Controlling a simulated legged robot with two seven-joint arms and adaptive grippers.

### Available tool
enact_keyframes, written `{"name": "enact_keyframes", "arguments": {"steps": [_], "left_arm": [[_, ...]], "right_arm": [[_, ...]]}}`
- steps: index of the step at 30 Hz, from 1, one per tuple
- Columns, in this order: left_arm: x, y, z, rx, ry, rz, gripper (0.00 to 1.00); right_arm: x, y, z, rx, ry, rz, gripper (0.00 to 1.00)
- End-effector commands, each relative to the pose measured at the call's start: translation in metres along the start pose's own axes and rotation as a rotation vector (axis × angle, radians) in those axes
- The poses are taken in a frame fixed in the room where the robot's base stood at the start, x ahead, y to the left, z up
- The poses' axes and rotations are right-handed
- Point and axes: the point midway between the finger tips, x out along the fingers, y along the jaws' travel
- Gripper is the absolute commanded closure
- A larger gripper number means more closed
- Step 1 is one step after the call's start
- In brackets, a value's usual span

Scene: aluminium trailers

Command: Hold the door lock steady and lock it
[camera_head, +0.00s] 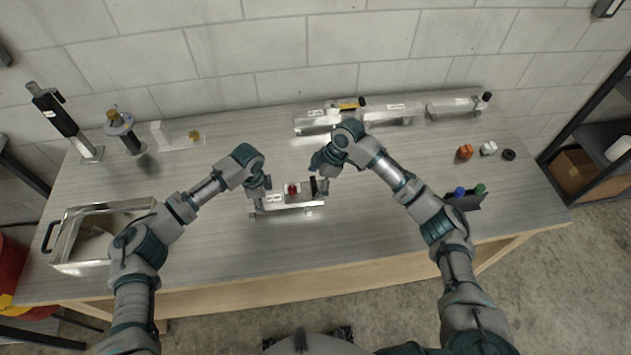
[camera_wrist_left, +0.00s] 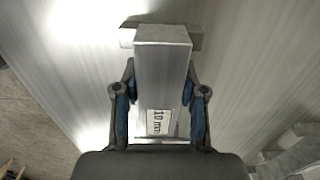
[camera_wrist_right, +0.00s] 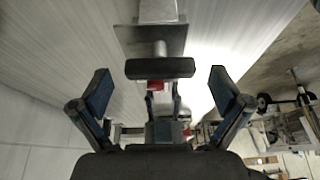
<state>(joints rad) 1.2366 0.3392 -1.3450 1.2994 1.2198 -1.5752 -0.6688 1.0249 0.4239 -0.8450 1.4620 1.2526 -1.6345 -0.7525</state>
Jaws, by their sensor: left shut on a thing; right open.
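The door lock (camera_head: 300,203) is a short aluminium bar assembly on the middle of the table, with a red part (camera_head: 292,189) on top and a black end piece (camera_head: 313,186) at its right. My left gripper (camera_head: 260,198) is shut on its left end; the left wrist view shows the fingers on both sides of a labelled square metal bar (camera_wrist_left: 162,75). My right gripper (camera_head: 324,178) is open at the right end. In the right wrist view, a black bar-shaped handle (camera_wrist_right: 160,68) lies ahead between the spread fingers, apparently untouched, with red (camera_wrist_right: 156,86) beside it.
A longer aluminium assembly (camera_head: 385,112) stands at the back by the wall. A metal tray (camera_head: 68,225) is at the left, upright fittings (camera_head: 70,125) are at the back left. Small knobs (camera_head: 465,152) and a dark holder (camera_head: 465,200) are at the right. The front centre is clear.

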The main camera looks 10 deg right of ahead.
Motion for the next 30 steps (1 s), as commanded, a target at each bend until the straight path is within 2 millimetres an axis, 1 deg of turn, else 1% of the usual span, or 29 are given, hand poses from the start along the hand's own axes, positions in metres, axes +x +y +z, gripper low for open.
{"name": "enact_keyframes", "arguments": {"steps": [1, 2, 3, 5, 6, 8, 9, 20, 26, 30], "left_arm": [[0.0011, 0.0005, 0.0003, 0.001, -0.002, 0.002, 1.00], [0.0011, 0.0005, 0.0003, 0.001, -0.002, 0.002, 1.00], [0.0011, 0.0005, 0.0003, 0.001, -0.002, 0.002, 1.00], [0.0012, 0.0006, 0.0003, 0.001, -0.002, 0.002, 1.00], [0.0012, 0.0006, 0.0003, 0.001, -0.001, 0.002, 1.00], [0.0012, 0.0006, 0.0003, 0.001, -0.001, 0.002, 1.00], [0.0012, 0.0006, 0.0002, 0.001, -0.001, 0.002, 1.00], [0.0012, 0.0007, 0.0001, 0.001, -0.001, 0.002, 1.00], [0.0011, 0.0008, -0.0001, 0.002, -0.001, 0.003, 1.00], [0.0011, 0.0008, -0.0002, 0.002, -0.001, 0.003, 1.00]], "right_arm": [[0.0000, 0.0000, 0.0001, 0.000, 0.000, 0.000, 0.00], [0.0000, 0.0000, 0.0001, 0.000, 0.000, 0.000, 0.05], [-0.0001, 0.0001, 0.0001, 0.000, 0.000, 0.000, 0.15], [-0.0002, 0.0001, 0.0001, 0.000, 0.000, 0.000, 0.30], [-0.0002, 0.0001, 0.0001, 0.000, 0.000, 0.000, 0.40], [-0.0002, 0.0001, 0.0002, 0.000, 0.000, 0.000, 0.55], [-0.0002, 0.0001, 0.0002, 0.000, 0.000, 0.000, 0.60], [0.0002, -0.0002, 0.0004, 0.043, -0.001, 0.017, 0.60], [0.0004, -0.0008, 0.0007, 0.149, -0.001, 0.062, 0.60], [0.0005, -0.0017, 0.0006, 0.258, -0.001, 0.106, 0.60]]}}
